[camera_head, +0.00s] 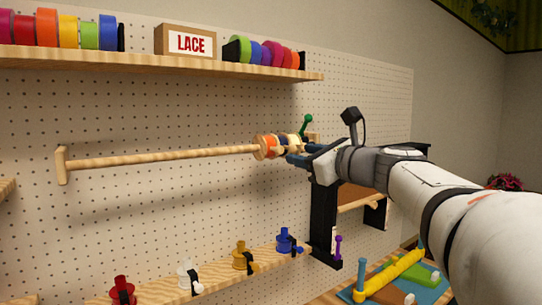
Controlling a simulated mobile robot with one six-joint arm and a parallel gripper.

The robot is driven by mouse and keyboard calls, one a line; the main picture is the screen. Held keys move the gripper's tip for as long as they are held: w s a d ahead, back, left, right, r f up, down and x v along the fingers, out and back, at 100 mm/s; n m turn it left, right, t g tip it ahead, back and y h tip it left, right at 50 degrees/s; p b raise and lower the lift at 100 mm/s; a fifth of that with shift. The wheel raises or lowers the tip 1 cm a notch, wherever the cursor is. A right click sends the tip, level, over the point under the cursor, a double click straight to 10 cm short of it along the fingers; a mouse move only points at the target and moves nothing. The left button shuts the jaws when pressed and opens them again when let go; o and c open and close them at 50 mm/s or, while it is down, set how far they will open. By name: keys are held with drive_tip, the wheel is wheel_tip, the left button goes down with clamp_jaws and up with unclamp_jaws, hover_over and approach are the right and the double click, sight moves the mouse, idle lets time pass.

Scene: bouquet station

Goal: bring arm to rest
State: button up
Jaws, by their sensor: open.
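My gripper (297,152) is at the right end of a long wooden rod (160,158) mounted on the pegboard. Orange and cream spools (266,147) sit on the rod's right end, right beside my fingertips. The gripper is open. Whether its fingers touch the spools, I cannot tell from this view. My white arm comes in from the right and hides part of the pegboard behind it.
A wooden shelf (160,64) above holds colored ribbon rolls and a box marked LACE (186,42). A lower ledge (212,280) carries red, white, yellow and blue (284,240) pegged pieces. A blue tray (432,289) with colored parts lies at the lower right.

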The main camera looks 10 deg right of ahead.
drive_tip(key=shift+s+d, duration=0.2)
drive_tip(key=shift+d, duration=0.05)
drive_tip(key=s+a+f+n+g+h, duration=0.1)
drive_tip(key=s+a+f+n+g, duration=0.2)
drive_tip(key=f, duration=0.4)
drive_tip(key=s+a+f+n+g, duration=0.1)
drive_tip(key=s+f+n+g, duration=0.15)
drive_tip(key=f+n, duration=0.3)
drive_tip(key=s+a+f+n+g+h, duration=0.1)
drive_tip(key=s+a+f+n+g, duration=0.2)
drive_tip(key=f, duration=0.4)
drive_tip(key=s+d+f+n+g+h, duration=0.2)
drive_tip(key=s+f+n+h, duration=0.1)
drive_tip(key=s+f+n, duration=0.4)
drive_tip(key=s+d+f+n+g+h+b, duration=0.1)
drive_tip(key=s+d+f+n+g+h, duration=0.1)
drive_tip(key=s+f+n, duration=0.6)
wheel_tip(320, 180, down, 4)
drive_tip(key=shift+s+d+r+h+b, duration=0.15)
drive_tip(key=shift+s+d+h+b, duration=0.15)
drive_tip(key=shift+s+d+h, duration=0.5)
